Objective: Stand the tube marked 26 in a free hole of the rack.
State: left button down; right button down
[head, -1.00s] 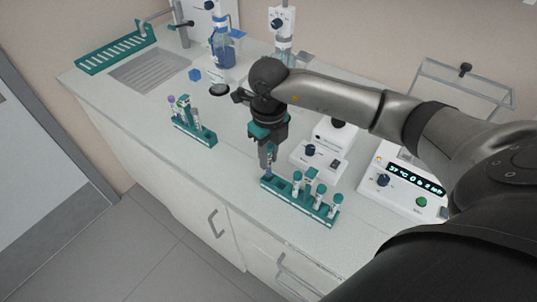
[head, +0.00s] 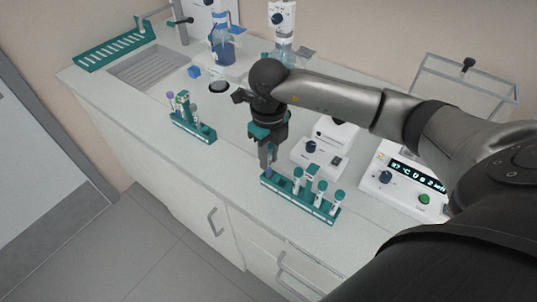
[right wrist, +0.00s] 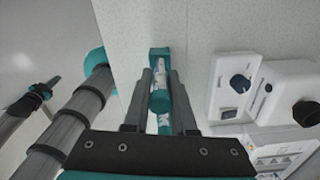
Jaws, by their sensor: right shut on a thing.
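My right gripper (head: 268,153) points down over the left end of the near teal rack (head: 326,217), shut on a tube (right wrist: 160,103) with a teal cap. In the right wrist view the cap sits between the two fingers, with the rack (right wrist: 159,53) beyond. The tube looks upright, its lower part at the rack's left end. I cannot tell how deep it sits in a hole, and its mark is not readable. Several other teal-capped tubes (head: 311,172) stand in the rack to the right.
A second teal rack (head: 205,136) with a few tubes stands farther left. White devices with dark knobs (head: 310,147) stand close behind and right of the near rack. A sink (head: 150,70) and blue bottle (head: 224,45) are at the back. The counter's front left is clear.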

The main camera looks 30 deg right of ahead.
jog(key=shift+f, duration=0.15)
jog(key=shift+f+b, duration=0.5)
dwell(0.3)
jog(key=c, duration=0.7)
grip_release()
jog(key=shift+o, duration=0.2)
notch_tip(320, 180, up, 15)
jog(key=shift+r, duration=0.15)
dwell(0.4)
